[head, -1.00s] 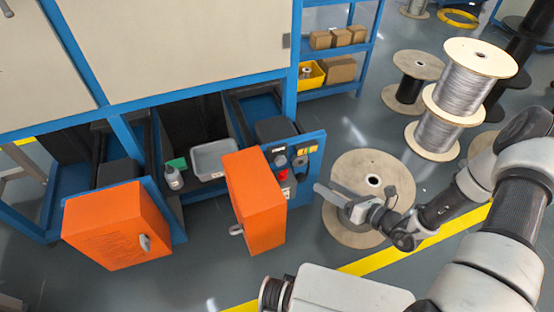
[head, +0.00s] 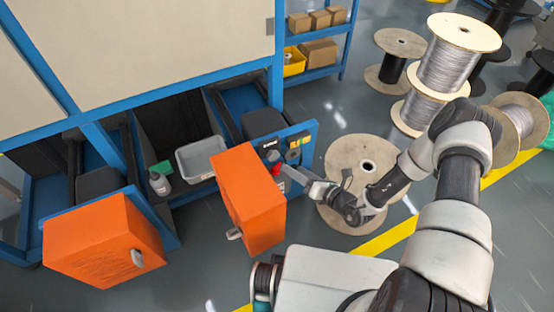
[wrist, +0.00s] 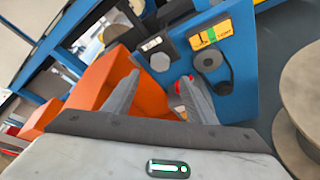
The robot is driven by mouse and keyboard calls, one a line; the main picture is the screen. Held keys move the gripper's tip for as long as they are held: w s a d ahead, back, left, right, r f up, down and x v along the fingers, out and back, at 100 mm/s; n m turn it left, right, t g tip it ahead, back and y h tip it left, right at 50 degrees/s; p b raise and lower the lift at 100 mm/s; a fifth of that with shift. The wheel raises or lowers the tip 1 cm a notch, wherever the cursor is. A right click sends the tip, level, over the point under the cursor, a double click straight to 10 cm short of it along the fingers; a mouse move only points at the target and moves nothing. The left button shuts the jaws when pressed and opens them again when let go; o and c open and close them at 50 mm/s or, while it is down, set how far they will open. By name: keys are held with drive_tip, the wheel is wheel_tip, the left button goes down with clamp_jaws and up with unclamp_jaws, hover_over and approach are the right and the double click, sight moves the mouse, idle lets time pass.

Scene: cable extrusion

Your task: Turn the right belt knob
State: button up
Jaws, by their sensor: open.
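The blue control panel (head: 307,137) stands right of the orange box. In the wrist view it carries a grey knob (wrist: 160,62) under a white-and-black label, and to its right a dark round knob (wrist: 208,60) with a black handle under a yellow-green label. The label text is too small to read, so I cannot tell which is the right belt knob. A red button (wrist: 180,86) sits below, partly hidden by my right finger. My gripper (wrist: 159,92) is open and empty, pointing at the panel. In the head view my gripper (head: 308,179) is close to the panel's lower right.
Another orange box (head: 100,240) stands farther left. A wooden spool (head: 365,165) lies on the floor behind my wrist. A grey tray (head: 200,158) and a bottle (head: 160,184) sit inside the machine.

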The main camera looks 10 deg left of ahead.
sight(275, 157)
drive_tip(key=b+x, duration=0.2)
drive_tip(key=x, duration=0.8)
drive_tip(key=shift+w+a+f, duration=0.1)
drive_tip(key=shift+w+a, duration=0.15)
drive_tip(key=c, duration=1)
drive_tip(key=shift+c, duration=0.2)
drive_tip(key=shift+f, duration=0.1)
drive_tip(key=shift+d+f+m+y+b, duration=0.2)
drive_tip(key=shift+m+y+b, duration=0.2)
drive_tip(key=shift+m+b, duration=0.7)
drive_tip(key=shift+m+y+b, duration=0.8)
drive_tip(key=shift+m+b, duration=0.3)
drive_tip(key=shift+b, duration=0.5)
